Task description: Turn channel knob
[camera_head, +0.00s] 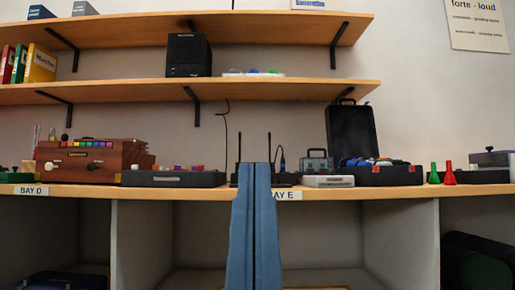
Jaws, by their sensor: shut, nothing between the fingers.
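My gripper (255,168) is at the centre foreground, its two blue fingers upright and pressed together with nothing between them. It stands in front of the bench edge and partly hides a black device (284,180) with two upright antennas. No knob shows on the visible part of that device. To the left, a low dark box (174,179) carries small white, purple and red knobs (178,167). At the far left, a brown wooden instrument (80,161) has light knobs on its front and coloured keys on top. I cannot tell which knob is the channel knob.
The wooden bench edge (370,193) runs across the view, with open compartments below. An open black case (352,130), a grey box (318,160), a white box (328,181) and green (434,174) and red (449,174) cones stand at right. Two shelves hang above.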

